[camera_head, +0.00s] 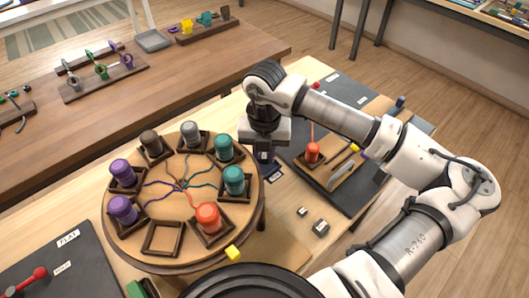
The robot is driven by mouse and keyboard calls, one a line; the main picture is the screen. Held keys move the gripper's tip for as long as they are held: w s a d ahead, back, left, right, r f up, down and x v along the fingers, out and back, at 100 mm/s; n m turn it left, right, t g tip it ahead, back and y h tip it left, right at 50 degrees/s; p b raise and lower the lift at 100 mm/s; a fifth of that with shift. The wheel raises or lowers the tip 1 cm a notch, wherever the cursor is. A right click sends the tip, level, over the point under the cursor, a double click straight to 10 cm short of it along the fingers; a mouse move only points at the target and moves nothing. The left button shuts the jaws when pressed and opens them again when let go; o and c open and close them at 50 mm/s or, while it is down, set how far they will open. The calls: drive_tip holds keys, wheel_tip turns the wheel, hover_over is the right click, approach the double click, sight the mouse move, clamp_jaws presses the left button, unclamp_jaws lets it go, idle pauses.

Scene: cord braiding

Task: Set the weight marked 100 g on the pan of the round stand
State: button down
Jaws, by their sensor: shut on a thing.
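My gripper (265,156) points down just right of the round stand (185,245), over the light table. It is shut on a small dark block, mostly hidden between the fingers; I cannot read any mark on it, so I cannot tell if it is the 100 g weight. Two small grey weights, one smaller (303,211) and one larger (320,227), stand on the table right of the stand; their marks are too small to read. The stand carries purple, brown, grey, teal and orange bobbins in square frames, with cords meeting in the middle. I cannot make out its pan.
One square frame (163,238) on the stand is empty. A brown bench (160,75) is behind.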

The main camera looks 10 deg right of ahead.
drive_tip(key=shift+s+f+b, duration=0.3)
drive_tip(key=shift+f+b, duration=0.1)
drive_tip(key=shift+f, duration=0.4)
drive_tip(key=c, duration=1.1)
unclamp_jaws()
drive_tip(key=shift+s+f, duration=0.1)
drive_tip(key=shift+c, duration=0.2)
wheel_tip(320, 180, up, 16)
drive_tip(key=b, duration=0.3)
drive_tip(key=shift+f, duration=0.25)
